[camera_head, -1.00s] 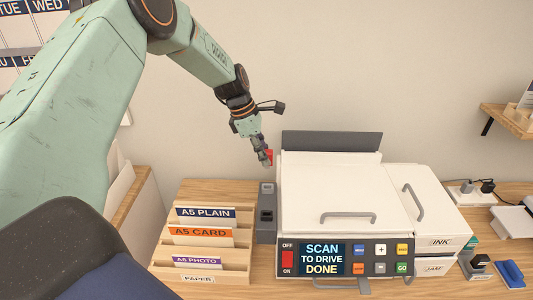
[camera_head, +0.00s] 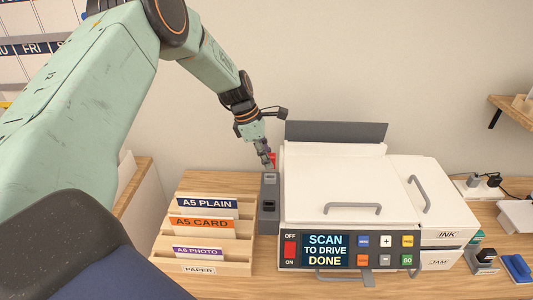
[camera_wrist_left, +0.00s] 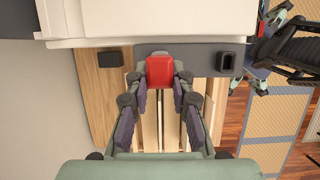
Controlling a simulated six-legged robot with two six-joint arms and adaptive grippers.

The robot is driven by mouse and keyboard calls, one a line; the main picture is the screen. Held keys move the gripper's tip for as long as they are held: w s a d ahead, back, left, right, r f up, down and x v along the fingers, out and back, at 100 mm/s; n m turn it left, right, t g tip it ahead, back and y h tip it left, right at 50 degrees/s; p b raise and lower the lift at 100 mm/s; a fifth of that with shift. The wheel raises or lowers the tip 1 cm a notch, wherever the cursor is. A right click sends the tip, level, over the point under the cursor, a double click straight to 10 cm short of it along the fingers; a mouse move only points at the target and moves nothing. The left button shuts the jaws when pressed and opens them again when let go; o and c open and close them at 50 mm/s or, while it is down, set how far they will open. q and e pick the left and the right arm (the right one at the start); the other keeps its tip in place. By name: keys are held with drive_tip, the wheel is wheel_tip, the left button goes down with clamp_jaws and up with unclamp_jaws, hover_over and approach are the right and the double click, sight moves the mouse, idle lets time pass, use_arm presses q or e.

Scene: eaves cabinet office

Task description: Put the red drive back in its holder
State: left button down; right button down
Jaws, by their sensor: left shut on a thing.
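The red drive (camera_wrist_left: 159,71) is between the fingertips of my left gripper (camera_wrist_left: 160,78) in the left wrist view. In the head view the drive (camera_head: 272,158) shows as a small red patch at the fingertips. My left gripper (camera_head: 268,161) is shut on it and points down. A dark grey slotted block (camera_head: 269,220), seemingly the holder, stands against the printer's left side. The drive is at or just above this block's far end; I cannot tell whether they touch. The block (camera_wrist_left: 204,57) has an open slot to the right in the wrist view. My right gripper is not in view.
The white printer (camera_head: 330,220) stands right of the block; its screen reads "SCAN TO DRIVE DONE". A wooden paper rack (camera_head: 240,267) with labelled cards stands to the left. A wall shelf (camera_head: 512,112) and small desk items are at the right.

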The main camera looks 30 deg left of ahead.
use_arm(q)
drive_tip(key=shift+w+f, duration=0.1)
drive_tip(key=shift+f, duration=0.35)
drive_tip(key=shift+s+r, duration=0.2)
drive_tip(key=shift+w+f, duration=0.1)
drive_tip(key=shift+w, duration=0.1)
drive_tip(key=shift+s, duration=0.1)
idle(0.3)
drive_tip(key=shift+p, duration=0.35)
idle(0.3)
idle(0.4)
drive_tip(key=shift+p, duration=0.35)
